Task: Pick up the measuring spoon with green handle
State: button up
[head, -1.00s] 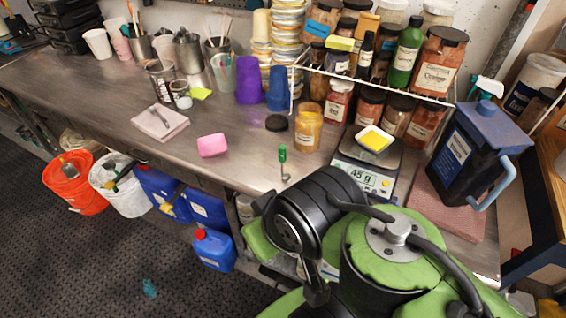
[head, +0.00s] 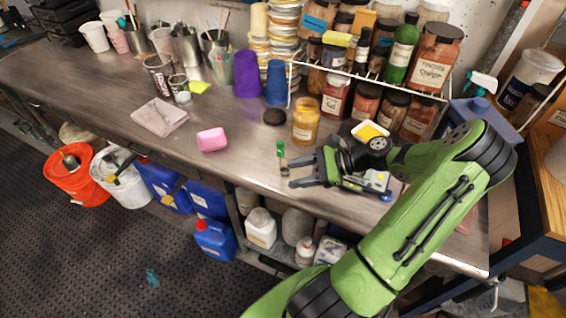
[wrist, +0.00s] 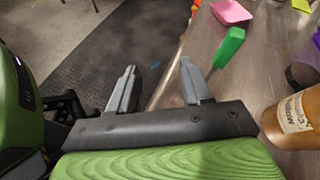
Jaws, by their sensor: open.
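The measuring spoon (head: 281,151) lies near the front edge of the metal bench, its green handle pointing away and its small metal bowl toward the edge. My gripper (head: 292,175) is open and empty, low over the bench just right of the spoon's bowl. In the wrist view my gripper (wrist: 158,66) shows two spread grey fingers, with the green spoon handle (wrist: 229,47) beyond and right of the right finger, not between them. The bowl is hidden there behind that finger.
An amber jar (head: 305,122) stands close behind the spoon, also near my gripper in the wrist view (wrist: 296,118). The scale with a yellow dish (head: 370,132) is partly behind my arm.

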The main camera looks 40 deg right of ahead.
jog(key=s+d+r+m+t+h, duration=0.1)
jog(key=s+d+r+m+t, duration=0.15)
jog(key=d+m+t, duration=0.5)
send_near(277, 145)
jog(key=shift+n, duration=0.35)
jog(key=x, duration=0.4)
jog(key=shift+w+d+f, duration=0.15)
jog(key=shift+w+f, duration=0.2)
jog(key=x, duration=0.6)
jog(key=shift+d+f+b, duration=0.15)
jog(key=shift+f+b, duration=0.15)
jog(key=shift+b, duration=0.05)
jog(key=shift+c, duration=0.6)
grip_shut()
jog(key=shift+r, duration=0.1)
